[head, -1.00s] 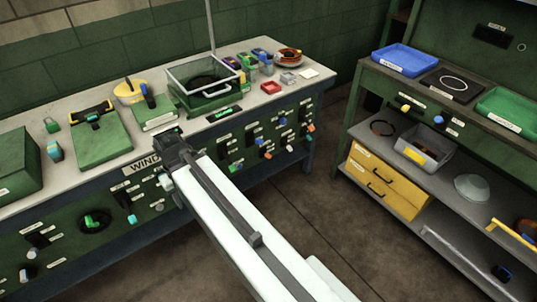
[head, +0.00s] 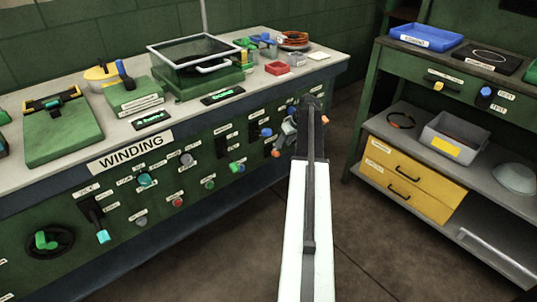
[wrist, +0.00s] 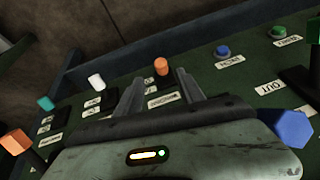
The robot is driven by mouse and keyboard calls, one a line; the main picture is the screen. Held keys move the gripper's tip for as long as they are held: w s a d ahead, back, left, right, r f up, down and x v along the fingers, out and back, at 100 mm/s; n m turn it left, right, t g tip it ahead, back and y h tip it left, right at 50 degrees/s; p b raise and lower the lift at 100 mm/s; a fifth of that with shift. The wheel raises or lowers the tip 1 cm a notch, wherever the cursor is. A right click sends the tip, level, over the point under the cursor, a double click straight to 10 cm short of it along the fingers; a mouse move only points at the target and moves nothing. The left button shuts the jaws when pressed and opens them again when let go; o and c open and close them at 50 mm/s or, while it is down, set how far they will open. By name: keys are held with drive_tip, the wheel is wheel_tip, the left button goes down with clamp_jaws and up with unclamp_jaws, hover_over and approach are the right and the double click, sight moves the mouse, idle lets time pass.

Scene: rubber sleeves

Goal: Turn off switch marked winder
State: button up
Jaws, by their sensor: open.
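The green front panel (head: 190,185) of the workbench carries several knobs and switches with small white labels. I cannot read for certain which label says winder. My gripper (head: 287,133) is at the right part of this panel in the head view, partly hiding the controls behind it. In the wrist view my gripper (wrist: 158,88) is open, with both fingers apart and nothing held. An orange knob (wrist: 161,66) shows just beyond and between the fingertips, with an upside-down label (wrist: 166,101) close to it. Whether a finger touches the knob cannot be told.
A blue knob (wrist: 295,130) is close on the right in the wrist view, and a white knob (wrist: 96,82) and an orange knob (wrist: 15,141) are on the left. A shelf with yellow drawers (head: 412,178) stands to the right. Open floor (head: 365,235) lies between.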

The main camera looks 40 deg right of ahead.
sight(273, 153)
drive_tip(key=b+x, duration=0.7)
drive_tip(key=x, duration=0.1)
drive_tip(key=shift+w, duration=0.1)
drive_tip(key=shift+r, duration=0.1)
clamp_jaws()
drive_tip(key=shift+a, duration=0.1)
